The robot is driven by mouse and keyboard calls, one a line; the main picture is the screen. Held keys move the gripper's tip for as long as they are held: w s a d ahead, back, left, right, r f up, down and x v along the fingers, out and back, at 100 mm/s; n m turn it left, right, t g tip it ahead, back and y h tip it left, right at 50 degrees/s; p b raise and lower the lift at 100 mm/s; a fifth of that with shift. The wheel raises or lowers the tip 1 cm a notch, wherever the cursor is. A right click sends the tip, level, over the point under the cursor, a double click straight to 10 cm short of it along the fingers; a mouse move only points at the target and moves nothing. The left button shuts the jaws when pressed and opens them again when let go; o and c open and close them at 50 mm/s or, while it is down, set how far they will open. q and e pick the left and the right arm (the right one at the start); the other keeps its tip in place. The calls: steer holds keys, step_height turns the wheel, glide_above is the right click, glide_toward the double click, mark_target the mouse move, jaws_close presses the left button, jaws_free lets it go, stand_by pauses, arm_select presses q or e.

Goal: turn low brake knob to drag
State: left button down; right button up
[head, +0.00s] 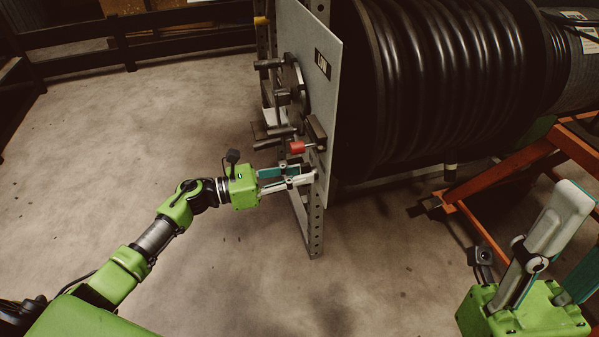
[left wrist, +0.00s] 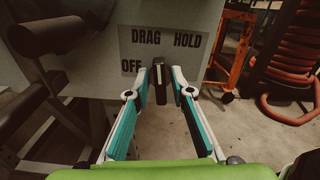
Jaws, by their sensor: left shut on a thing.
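The low brake knob (left wrist: 161,76) is a small black bar knob on a grey panel in the left wrist view. Its label plate (left wrist: 187,62) reads OFF at left, DRAG at top and HOLD at right. The fingers of my left gripper (left wrist: 160,82) lie on both sides of the knob and are shut on it. In the head view my left gripper (head: 312,175) reaches the lower edge of the upright panel (head: 328,110); the knob is hard to make out there. My right gripper (head: 572,238) is at the lower right, its fingers apart and empty, partly cut off.
A red knob (head: 297,147) and several black handles stick out of the panel just above my left gripper. A large black hose reel (head: 440,75) stands behind the panel. An orange frame (head: 487,195) is at right. The floor (head: 130,140) at left is clear.

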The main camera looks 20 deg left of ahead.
arm_select(q)
steer(key=shift+w+n+p, duration=0.1)
steer(key=shift+n+p, duration=0.45)
steer(key=shift+n, duration=1.35)
steer(key=c, duration=2.1)
jaws_free()
steer(key=shift+a, duration=0.15)
steer(key=v, duration=1.2)
